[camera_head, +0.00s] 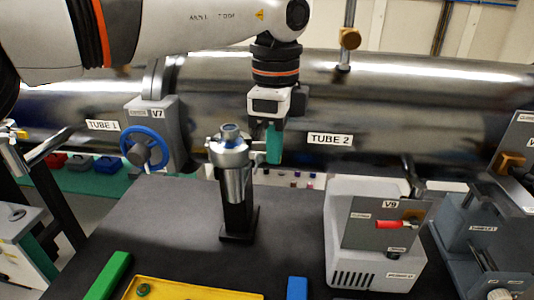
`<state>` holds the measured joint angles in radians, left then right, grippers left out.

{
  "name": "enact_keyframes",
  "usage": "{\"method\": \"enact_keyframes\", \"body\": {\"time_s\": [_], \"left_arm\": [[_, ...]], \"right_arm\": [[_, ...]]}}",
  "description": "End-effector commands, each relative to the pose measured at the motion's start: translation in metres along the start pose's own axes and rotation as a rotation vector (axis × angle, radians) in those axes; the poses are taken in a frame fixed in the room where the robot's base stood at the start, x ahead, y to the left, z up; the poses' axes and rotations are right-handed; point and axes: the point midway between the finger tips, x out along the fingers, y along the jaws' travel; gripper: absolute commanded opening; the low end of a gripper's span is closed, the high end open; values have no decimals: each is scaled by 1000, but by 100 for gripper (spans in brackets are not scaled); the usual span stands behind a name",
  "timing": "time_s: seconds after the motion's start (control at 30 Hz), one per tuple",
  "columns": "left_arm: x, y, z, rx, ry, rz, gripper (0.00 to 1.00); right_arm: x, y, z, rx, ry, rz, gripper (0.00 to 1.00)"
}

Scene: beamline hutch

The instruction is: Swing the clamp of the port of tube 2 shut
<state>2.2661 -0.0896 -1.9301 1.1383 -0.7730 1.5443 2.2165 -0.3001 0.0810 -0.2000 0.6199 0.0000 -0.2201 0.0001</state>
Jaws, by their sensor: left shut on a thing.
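A silver port (234,182) with a ring-shaped metal clamp (229,151) around its top stands upright against a black post on the dark table. A small round bluish cap shows at its top. Tube 2 (400,110) is the big shiny pipe behind, with a white "TUBE 2" label. My left gripper (273,146) points down at the right side of the clamp. Its teal fingers are shut on the clamp's right end, which they mostly hide. I cannot tell how far the clamp is swung. My right gripper is not in view.
A grey V9 box (375,245) with a red handle stands at the right of the dark table (290,215). The V7 valve (152,140) with a blue wheel is at the left. A yellow tray (190,290), a green bar (108,277) and a blue block (297,288) lie in front.

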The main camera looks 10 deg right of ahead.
Motion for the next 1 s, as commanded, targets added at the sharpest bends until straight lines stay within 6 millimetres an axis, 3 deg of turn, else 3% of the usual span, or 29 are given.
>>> {"method": "enact_keyframes", "body": {"time_s": [0.3, 0.83, 1.0], "left_arm": [[-2, 14, -1, -120, 1, 4, 0], [-2, 18, -2, -145, 1, 7, 0], [-2, 17, -2, -144, 0, 6, 28]], "right_arm": [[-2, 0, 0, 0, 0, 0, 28], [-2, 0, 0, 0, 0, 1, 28], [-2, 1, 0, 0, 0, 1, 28]]}}
